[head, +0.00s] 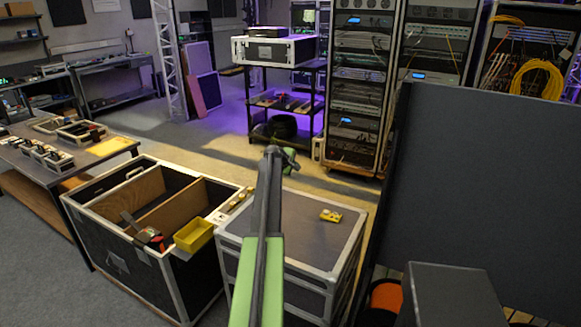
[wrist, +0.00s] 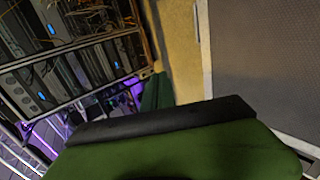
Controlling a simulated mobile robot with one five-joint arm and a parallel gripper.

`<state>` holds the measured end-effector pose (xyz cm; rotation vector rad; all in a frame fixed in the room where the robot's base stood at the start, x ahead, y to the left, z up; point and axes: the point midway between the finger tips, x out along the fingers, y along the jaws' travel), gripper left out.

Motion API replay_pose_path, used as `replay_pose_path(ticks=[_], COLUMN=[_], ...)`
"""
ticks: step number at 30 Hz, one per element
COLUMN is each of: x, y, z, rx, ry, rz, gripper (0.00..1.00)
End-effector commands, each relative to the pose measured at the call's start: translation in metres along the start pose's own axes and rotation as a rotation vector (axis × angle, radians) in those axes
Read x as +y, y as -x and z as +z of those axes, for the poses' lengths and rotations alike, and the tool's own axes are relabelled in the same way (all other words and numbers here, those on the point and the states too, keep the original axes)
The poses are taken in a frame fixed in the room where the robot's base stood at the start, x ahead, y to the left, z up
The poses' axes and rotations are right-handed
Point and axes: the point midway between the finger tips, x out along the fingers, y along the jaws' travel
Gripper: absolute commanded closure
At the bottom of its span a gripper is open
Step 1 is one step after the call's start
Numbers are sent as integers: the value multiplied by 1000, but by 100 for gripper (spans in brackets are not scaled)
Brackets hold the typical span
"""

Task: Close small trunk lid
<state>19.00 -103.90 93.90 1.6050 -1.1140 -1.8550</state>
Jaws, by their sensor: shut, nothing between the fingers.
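A large dark upright panel (head: 490,190) stands at the right of the head view; I cannot tell for sure whether it is the trunk lid. An open trunk (head: 182,287) with pale metal edges and wooden dividers stands left of centre. Beside it is a closed case (head: 300,228) with a flat dark top. I cannot tell which of these is the small trunk. My arm reaches forward over the closed case. My gripper (head: 289,160) is shut and empty beyond its far edge. In the wrist view, a dark panel with a pale edge (wrist: 265,65) lies right of my gripper (wrist: 156,92).
A small yellow object (head: 331,215) lies on the closed case. A yellow bin (head: 193,235) sits at the open trunk's rim. Equipment racks (head: 360,85) and a shelf cart (head: 285,100) stand behind. A workbench (head: 65,155) is at left. Open floor lies between trunks and racks.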

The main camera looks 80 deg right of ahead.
Motion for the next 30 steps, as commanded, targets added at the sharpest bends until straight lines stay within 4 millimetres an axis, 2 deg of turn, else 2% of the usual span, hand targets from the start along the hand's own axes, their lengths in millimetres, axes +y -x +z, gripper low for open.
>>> replay_pose_path(ticks=[6,11,17,27,30], x=[-4,4,33,95,106], y=[8,16,36,79,87], z=[-14,-16,-15,-10,-10], rx=[12,14,14,9,9], ry=[9,10,9,6,6], rz=[0,0,0,0,0], gripper=[100,100,100,100,100])
